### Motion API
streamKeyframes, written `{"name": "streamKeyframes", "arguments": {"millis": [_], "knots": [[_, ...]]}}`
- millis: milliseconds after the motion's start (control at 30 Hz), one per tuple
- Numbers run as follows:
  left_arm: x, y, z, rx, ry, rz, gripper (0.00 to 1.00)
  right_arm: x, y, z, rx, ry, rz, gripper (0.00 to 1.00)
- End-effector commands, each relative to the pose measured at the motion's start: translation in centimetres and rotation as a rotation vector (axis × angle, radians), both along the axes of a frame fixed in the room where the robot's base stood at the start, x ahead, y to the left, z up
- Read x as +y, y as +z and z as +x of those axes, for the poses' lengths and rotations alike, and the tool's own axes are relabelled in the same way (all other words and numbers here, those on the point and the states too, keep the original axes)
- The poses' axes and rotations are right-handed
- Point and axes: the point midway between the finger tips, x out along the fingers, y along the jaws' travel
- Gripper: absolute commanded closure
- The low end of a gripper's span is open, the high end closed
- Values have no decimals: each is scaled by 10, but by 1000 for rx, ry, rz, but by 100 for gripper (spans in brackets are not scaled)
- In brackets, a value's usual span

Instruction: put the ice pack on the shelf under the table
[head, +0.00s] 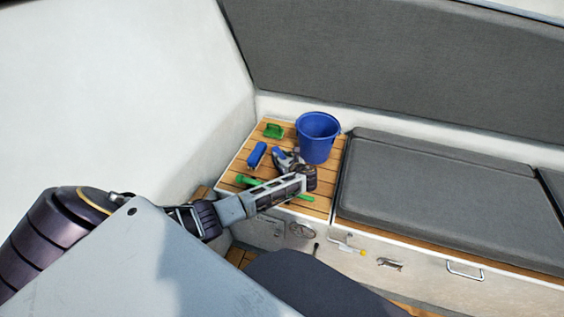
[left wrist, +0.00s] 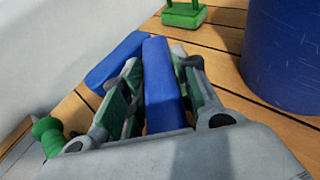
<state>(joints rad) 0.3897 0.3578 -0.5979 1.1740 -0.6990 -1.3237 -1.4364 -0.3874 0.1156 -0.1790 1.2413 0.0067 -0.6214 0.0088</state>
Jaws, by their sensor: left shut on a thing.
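My left gripper (head: 286,158) is over the slatted wooden bench top, in front of the blue bucket. In the left wrist view its fingers (left wrist: 155,92) are closed on the sides of a blue slab (left wrist: 160,80), which looks like the ice pack. In the head view only a bit of this slab (head: 279,153) shows by the fingers. A second blue block (head: 257,154) lies on the slats just left of the gripper; it also shows in the left wrist view (left wrist: 115,60). I cannot make out the table or its shelf. My right gripper is not in view.
A blue bucket (head: 318,138) stands close behind the gripper. A green brush-like item (head: 273,130) lies at the back and a green-handled item (head: 246,180) near the forearm. Grey cushions (head: 450,195) are to the right, a pale wall (head: 120,90) to the left.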

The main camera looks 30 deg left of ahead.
Motion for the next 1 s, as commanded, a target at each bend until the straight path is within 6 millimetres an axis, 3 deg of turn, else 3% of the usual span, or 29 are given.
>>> {"name": "streamKeyframes", "arguments": {"millis": [267,533,1000], "knots": [[0,8,1,-2,-1,1,100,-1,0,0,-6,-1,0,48],[0,28,1,-3,0,1,100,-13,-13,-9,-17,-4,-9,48],[1,91,0,-3,1,1,100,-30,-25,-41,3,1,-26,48]]}}
